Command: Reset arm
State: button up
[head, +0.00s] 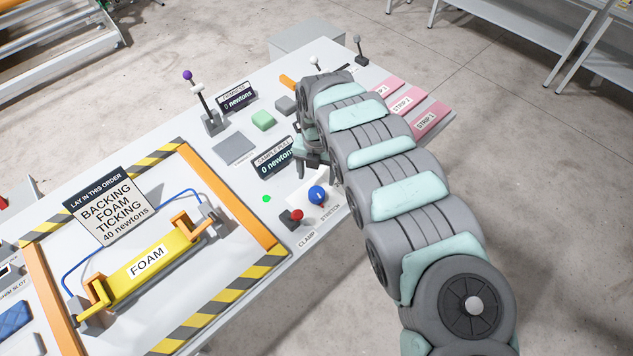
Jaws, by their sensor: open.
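My arm reaches in from the lower right over the white table (235,205). My gripper (314,158) is at its end, low over the right part of the table, and partly hidden by the arm. It is open, and I see nothing held in it. It is just right of the "SAMPLE PULL" display (274,162), which reads 0 newtons. In front of it are a blue knob (317,194) and a red knob (296,215) on a small box, near the "CLAMP" and "STRETCH" labels. Whether the fingers touch anything is hidden.
A yellow "FOAM" bar (148,262) sits in an orange frame (226,196) with striped edges; a sign (110,206) stands behind it. A purple-topped lever (199,100), green block (263,120) and grey blocks are behind. Pink strips (430,119) lie right of the arm.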

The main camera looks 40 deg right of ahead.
jog(key=shift+r, duration=0.85)
